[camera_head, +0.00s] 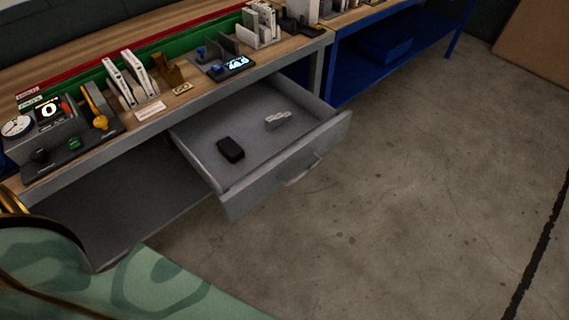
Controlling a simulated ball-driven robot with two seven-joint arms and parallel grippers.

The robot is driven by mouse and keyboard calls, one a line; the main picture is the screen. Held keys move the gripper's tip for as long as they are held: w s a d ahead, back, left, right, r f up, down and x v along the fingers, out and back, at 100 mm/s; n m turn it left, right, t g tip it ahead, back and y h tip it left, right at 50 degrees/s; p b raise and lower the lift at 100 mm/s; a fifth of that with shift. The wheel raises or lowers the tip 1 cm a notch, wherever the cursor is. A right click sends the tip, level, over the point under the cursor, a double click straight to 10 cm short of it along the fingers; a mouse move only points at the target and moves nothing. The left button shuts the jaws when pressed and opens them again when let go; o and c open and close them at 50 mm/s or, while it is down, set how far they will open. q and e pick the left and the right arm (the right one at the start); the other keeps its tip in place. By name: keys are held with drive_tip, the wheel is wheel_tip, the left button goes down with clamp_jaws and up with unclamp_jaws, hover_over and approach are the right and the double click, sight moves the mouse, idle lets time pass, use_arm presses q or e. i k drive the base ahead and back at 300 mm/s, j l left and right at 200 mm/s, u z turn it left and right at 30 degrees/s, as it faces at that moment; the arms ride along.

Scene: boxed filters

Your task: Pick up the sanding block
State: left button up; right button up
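A grey drawer (205,169) under the workbench is pulled open. A small black block (230,149) lies flat on its floor, towards the left. A light grey ridged piece (277,120) lies further right in the same drawer, apart from the black block. Either could be the sanding block; I cannot tell for sure which. Neither of my grippers is in view.
The wooden workbench (75,168) holds a gauge unit (45,123), white upright panels (130,80) and a small lit display (236,63). A blue shelf unit (428,58) stands at the back right. The concrete floor (400,200) right of the drawer is clear.

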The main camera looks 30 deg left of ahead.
sight(229, 148)
drive_tip(key=i+j+u, duration=0.1)
drive_tip(key=u, duration=1.15)
drive_tip(key=i+j, duration=0.05)
